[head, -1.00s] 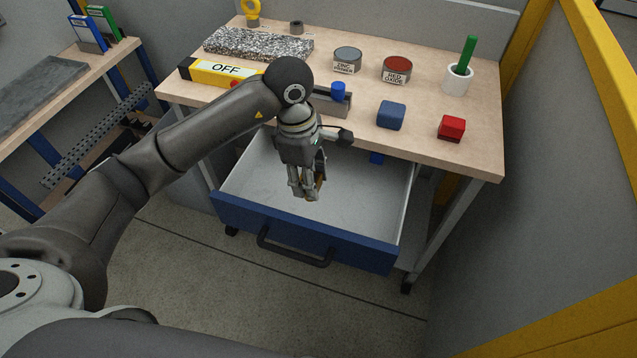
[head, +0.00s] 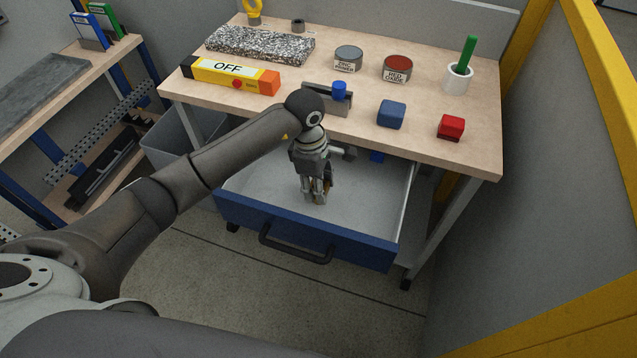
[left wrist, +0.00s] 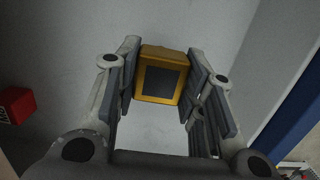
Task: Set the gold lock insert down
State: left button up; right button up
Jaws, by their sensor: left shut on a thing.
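My left gripper (head: 316,196) reaches down into the open drawer (head: 255,195) of the workbench. In the left wrist view its two fingers (left wrist: 161,80) are shut on the gold lock insert (left wrist: 148,56), a yellow-gold square piece with a dark grey face. In the head view the fingers mostly hide the insert. The pale drawer floor shows around and below it. I cannot tell whether the insert touches the floor. My right gripper is not in view.
The drawer has a blue front with a black handle (head: 295,251). The bench top (head: 430,150) above holds a blue block (head: 391,114), a red block (head: 451,127), two paint tins and an orange-yellow OFF device (head: 230,73).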

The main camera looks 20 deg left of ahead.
aim_at(312, 183)
pick_arm(q)
jog(key=shift+f, duration=0.15)
jog(key=o, duration=1.1)
jog(key=shift+r, duration=0.2)
jog(key=r, duration=0.4)
jog(key=a+r+b, duration=0.1)
jog(key=r, duration=0.7)
jog(key=shift+a, duration=0.25)
